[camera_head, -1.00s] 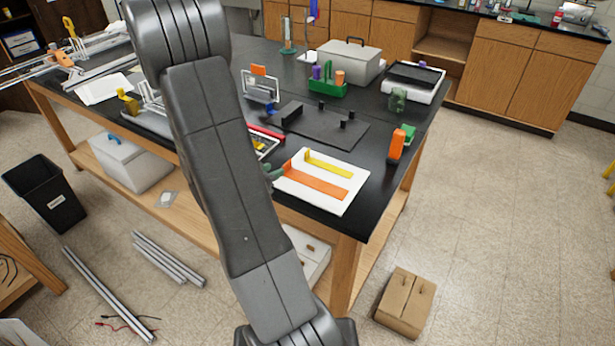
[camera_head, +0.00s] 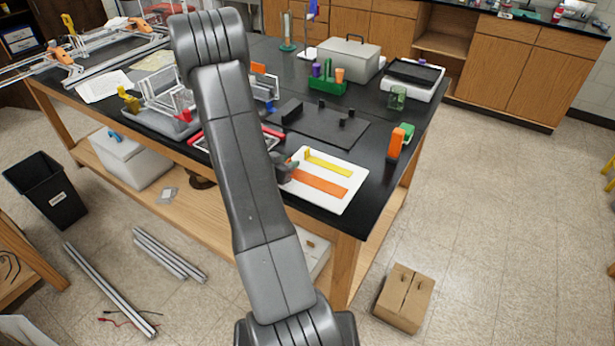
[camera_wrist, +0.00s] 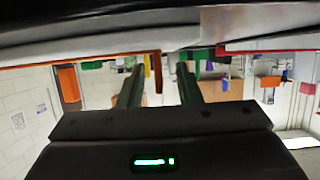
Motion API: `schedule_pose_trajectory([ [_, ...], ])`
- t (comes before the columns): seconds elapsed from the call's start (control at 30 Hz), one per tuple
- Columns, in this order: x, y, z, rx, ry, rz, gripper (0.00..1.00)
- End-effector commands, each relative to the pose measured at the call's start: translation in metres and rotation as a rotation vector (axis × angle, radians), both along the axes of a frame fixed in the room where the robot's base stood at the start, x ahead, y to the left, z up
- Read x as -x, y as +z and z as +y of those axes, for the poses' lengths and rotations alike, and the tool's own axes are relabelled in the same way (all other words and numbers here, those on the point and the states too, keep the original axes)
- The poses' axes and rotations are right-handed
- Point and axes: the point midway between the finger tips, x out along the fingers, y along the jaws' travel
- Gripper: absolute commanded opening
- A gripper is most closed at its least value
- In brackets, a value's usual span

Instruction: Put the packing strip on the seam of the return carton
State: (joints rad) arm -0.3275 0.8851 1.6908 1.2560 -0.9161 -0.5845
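An orange strip (camera_head: 320,184) and a yellow strip (camera_head: 328,164) lie side by side on a white board (camera_head: 345,200) at the table's front corner. Each has an upright tab at its left end; I cannot tell which is the packing strip. My gripper (camera_head: 290,168) is at the orange strip's left end, hiding its tab in the head view. In the wrist view my gripper (camera_wrist: 160,72) has its fingers apart, with an orange-brown upright piece (camera_wrist: 157,72) between them, touching neither. A brown carton (camera_head: 403,298) stands on the floor at right; its seam is hard to make out.
On the black table stand a dark plate with pegs (camera_head: 320,128), a green holder (camera_head: 327,85), a grey case (camera_head: 348,60) and an orange upright block (camera_head: 396,143).

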Motion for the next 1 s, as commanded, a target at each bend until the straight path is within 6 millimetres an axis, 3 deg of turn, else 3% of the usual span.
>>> schedule_pose_trajectory([
  [0.07,0.000,0.000,0.000,0.000,0.000,0.000,0.29],
  [0.2,0.000,0.000,0.000,0.000,0.000,0.000,0.01],
  [0.23,0.000,0.000,0.000,0.000,0.000,0.000,0.00],
  [0.67,0.000,0.006,0.000,-0.001,-0.001,-0.002,0.00],
  [1.0,0.000,0.058,0.000,-0.003,-0.001,-0.006,0.00],
])
